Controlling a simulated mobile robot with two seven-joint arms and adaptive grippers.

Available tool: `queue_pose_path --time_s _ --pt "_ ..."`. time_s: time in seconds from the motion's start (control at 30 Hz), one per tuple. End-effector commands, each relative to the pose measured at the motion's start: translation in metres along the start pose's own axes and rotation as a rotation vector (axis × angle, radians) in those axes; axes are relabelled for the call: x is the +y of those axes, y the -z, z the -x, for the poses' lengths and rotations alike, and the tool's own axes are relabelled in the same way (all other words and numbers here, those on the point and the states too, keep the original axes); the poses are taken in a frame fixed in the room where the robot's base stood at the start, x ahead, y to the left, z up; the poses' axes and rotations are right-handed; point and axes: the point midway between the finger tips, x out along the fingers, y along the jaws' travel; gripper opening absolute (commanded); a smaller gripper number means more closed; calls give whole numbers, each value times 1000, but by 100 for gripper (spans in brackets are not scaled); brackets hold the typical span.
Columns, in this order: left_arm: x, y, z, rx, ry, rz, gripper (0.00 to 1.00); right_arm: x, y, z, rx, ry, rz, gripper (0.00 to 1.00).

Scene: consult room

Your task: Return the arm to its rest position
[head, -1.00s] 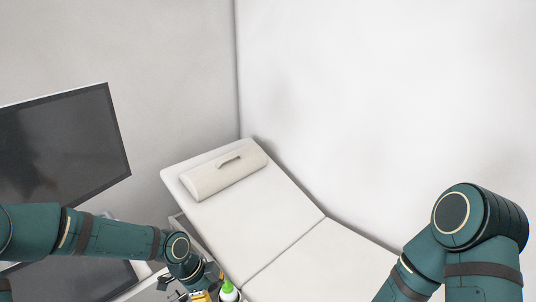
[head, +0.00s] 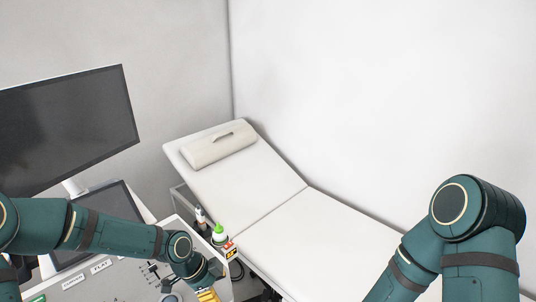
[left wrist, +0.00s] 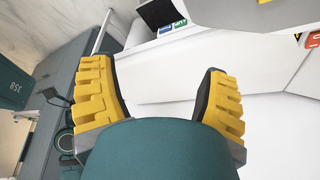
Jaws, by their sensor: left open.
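My left arm comes in from the left in the head view. My left gripper (head: 208,294), with yellow finger pads, is low over the front edge of the white cart, partly cut off by the bottom of the picture. In the left wrist view, the left gripper (left wrist: 160,78) has its two yellow fingers wide apart, with nothing held between them. My right arm (head: 455,235) is bent at the right of the head view. Its gripper is outside the picture.
A white bottle with a green cap (head: 219,235) and a small orange-and-black box (head: 230,250) stand at the cart's right edge, near the left gripper. A white examination couch (head: 262,175) with a cushion (head: 205,149) lies beyond. A dark monitor (head: 65,125) stands left.

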Motion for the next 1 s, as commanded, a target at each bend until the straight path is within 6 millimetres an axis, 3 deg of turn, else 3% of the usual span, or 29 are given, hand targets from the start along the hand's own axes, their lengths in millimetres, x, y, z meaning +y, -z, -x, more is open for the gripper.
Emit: queue_pose_path --time_s 0.03,0.27,0.4,0.6,0.8,1.0 --pt "14 6 -17 25 -16 100 75 0 0 0 1 1 1 100" --pt "60 7 -75 91 -9 710 75 0 1 0 2 1 1 100" --pt "86 -8 -99 87 40 1099 75 0 0 0 1 1 1 100" --pt "117 -46 -114 65 189 1568 75 0 0 0 1 0 1 100" --pt "115 -64 -155 63 187 1573 75 15 -9 -42 -11 -4 3 100" --pt "117 -71 -174 57 182 1568 75 21 -14 -61 -17 -6 5 100"
